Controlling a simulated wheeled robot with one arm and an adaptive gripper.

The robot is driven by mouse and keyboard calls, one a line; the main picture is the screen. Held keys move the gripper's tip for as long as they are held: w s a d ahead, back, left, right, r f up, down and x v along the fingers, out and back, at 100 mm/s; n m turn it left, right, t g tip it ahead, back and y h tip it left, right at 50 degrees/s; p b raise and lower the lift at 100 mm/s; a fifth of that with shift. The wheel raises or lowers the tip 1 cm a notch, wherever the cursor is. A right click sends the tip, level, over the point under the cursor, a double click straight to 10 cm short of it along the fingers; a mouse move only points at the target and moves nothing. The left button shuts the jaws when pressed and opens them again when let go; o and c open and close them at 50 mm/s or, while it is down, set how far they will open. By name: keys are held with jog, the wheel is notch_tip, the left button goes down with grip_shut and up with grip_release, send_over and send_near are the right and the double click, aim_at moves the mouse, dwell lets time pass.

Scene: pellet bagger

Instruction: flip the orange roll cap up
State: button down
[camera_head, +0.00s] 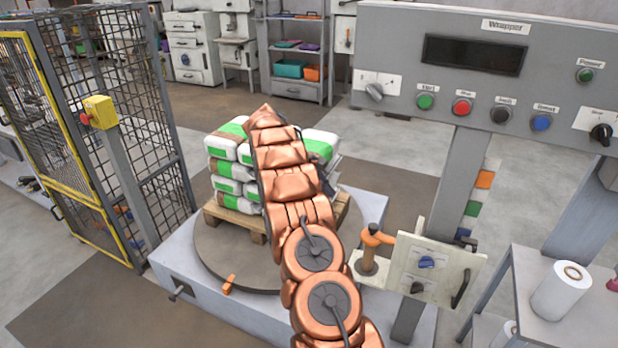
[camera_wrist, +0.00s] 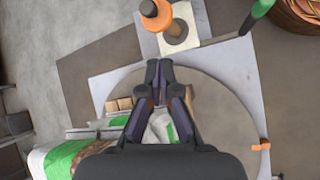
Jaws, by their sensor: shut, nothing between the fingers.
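The orange roll cap (camera_head: 376,237) sits at the top of a short brown spindle (camera_head: 368,262) beside the turntable, right of my arm in the head view. In the wrist view the orange cap (camera_wrist: 155,14) is at the top edge, partly cut off, with the brown spindle (camera_wrist: 177,33) beside it on a pale plate. My gripper (camera_wrist: 159,70) is shut and empty, its fingertips pointing toward the cap but apart from it in the picture. In the head view my arm hides most of the gripper.
A round turntable (camera_head: 215,262) bears a pallet of white and green bags (camera_head: 228,165). A white control box (camera_head: 432,268) stands close right of the spindle. The grey wrapper panel (camera_head: 400,50) is above right, and a mesh cage (camera_head: 140,130) stands left.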

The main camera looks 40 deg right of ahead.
jog(key=a+r+t+p, duration=0.1)
jog(key=a+r+p, duration=0.1)
jog(key=a+r, duration=0.5)
jog(key=shift+a+r, duration=0.35)
jog(key=shift+a, duration=0.15)
jog(key=s+a+r+t+y, duration=0.1)
jog(key=s+a+r, duration=0.25)
jog(key=a, duration=0.35)
jog(key=s+a+r, duration=0.2)
jog(key=s+a, duration=0.2)
jog(key=a, duration=0.3)
jog(key=s+a+r+t+y, duration=0.1)
jog(key=s+a+r, duration=0.1)
jog(key=s+a, duration=0.35)
jog(key=s+a+f+t+y, duration=0.1)
jog(key=s+a+f+y, duration=0.1)
jog(key=s+a, duration=1.5)
jog(key=s, duration=0.3)
jog(key=shift+s+a+f+m+y, duration=0.15)
jog(key=shift+a+f+m+y, duration=0.1)
jog(key=shift+f+m+y, duration=0.1)
